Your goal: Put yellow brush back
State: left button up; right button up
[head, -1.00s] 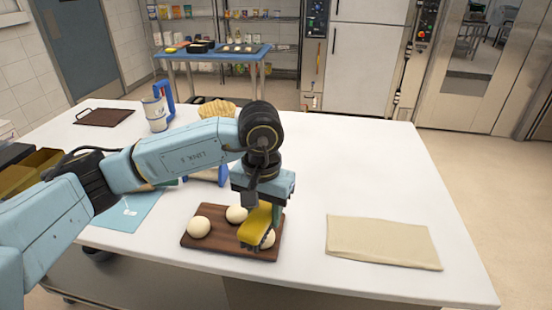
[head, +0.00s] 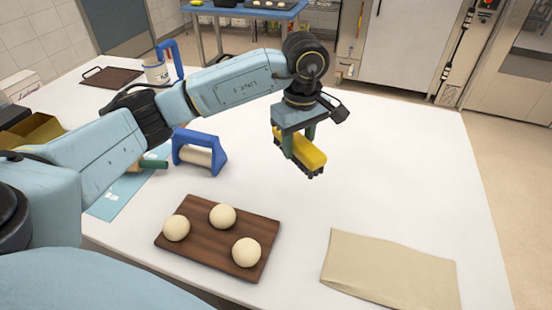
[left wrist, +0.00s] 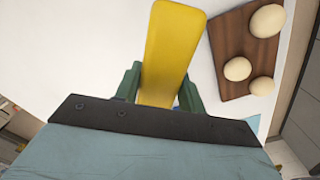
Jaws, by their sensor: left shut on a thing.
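The yellow brush (head: 304,150) has a yellow back and dark bristles facing down. My left gripper (head: 296,148) is shut on it and holds it in the air above the white table, behind and to the right of the dough board. In the left wrist view the yellow brush (left wrist: 172,48) sits between the two green fingers of the gripper (left wrist: 158,90), its long end pointing away from the palm. My right gripper is not in view.
A brown board (head: 205,247) with three dough balls lies at the front. A folded beige cloth (head: 388,272) lies right of it. A blue-framed roller (head: 200,152), a blue mat (head: 125,195) and a dark tray (head: 110,77) are to the left. The table's right side is clear.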

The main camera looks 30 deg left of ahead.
pick_arm(q)
jog(key=w+a+f+m+b, duration=0.2)
jog(key=w+a+m, duration=0.3)
jog(key=m, duration=0.9)
jog(key=w+a+f+m+b, duration=0.1)
jog(key=w+a+m, duration=0.4)
jog(key=m, duration=1)
jog(key=shift+n, duration=0.3)
jog(key=f, duration=0.3)
jog(key=s+a+f, duration=0.1)
jog(key=f, duration=0.2)
jog(key=f+b, duration=0.1)
jog(key=f, duration=0.2)
jog(key=shift+s+a+f, duration=0.1)
jog(key=shift+s+a, duration=0.05)
jog(key=shift+s, duration=0.1)
jog(key=shift+f, duration=0.45)
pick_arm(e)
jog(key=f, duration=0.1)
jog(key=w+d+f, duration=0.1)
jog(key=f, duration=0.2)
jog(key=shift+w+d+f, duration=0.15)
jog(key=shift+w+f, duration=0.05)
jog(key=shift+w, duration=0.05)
